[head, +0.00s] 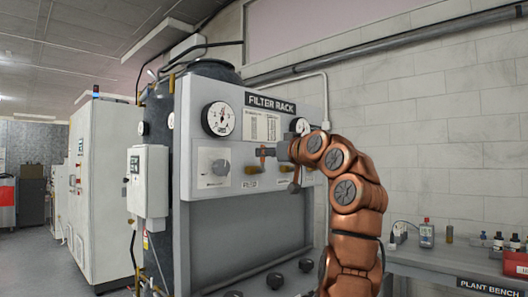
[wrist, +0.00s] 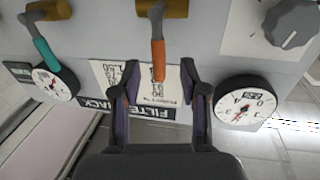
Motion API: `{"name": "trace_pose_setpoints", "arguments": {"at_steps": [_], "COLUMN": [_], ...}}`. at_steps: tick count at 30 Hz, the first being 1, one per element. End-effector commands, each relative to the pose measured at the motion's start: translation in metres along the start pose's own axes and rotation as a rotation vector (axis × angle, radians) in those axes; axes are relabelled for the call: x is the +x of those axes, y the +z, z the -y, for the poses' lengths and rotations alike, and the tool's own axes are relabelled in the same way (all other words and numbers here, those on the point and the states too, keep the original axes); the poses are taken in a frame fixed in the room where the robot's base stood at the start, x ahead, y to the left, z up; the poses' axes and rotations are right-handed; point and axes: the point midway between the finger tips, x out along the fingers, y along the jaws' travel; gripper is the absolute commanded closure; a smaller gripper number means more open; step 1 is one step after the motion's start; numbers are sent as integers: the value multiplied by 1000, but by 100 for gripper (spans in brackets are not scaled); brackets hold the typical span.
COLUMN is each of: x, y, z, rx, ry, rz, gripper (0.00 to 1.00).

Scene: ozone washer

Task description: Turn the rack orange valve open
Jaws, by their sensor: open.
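The orange valve handle (wrist: 158,60) hangs from a brass valve body (wrist: 160,8) on the filter rack panel in the wrist view. In the head view the orange handle (head: 262,160) shows just beyond my fingertips. My gripper (wrist: 155,78) is open, with one dark finger on each side of the handle's free end. I see gaps on both sides, so the fingers do not appear to grip it. In the head view my gripper (head: 268,152) points left along the front of the panel. My arm hides part of the rack's right side.
A teal-handled valve (wrist: 45,52) sits beside the orange one. Gauges (head: 218,118) and a grey knob (head: 220,167) are on the filter rack panel (head: 225,200). The plant bench (head: 450,265) with bottles stands at right. A white cabinet (head: 103,190) stands left.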

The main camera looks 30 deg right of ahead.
Motion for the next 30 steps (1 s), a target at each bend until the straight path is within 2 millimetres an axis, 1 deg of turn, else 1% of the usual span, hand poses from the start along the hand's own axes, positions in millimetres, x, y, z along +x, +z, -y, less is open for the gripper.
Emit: {"name": "trace_pose_setpoints", "arguments": {"at_steps": [3,7,11,17,27,29,30], "x": [18,31,36,36,36,36,36], "y": [-2,-1,0,0,0,0,0], "z": [-1,-2,-2,-3,-3,-3,-3], "rx": [2,4,2,1,2,2,2], "ry": [0,2,3,4,4,4,4], "rz": [3,3,-1,-1,0,0,0], "gripper": [56,56,56,57,93,99,100]}}
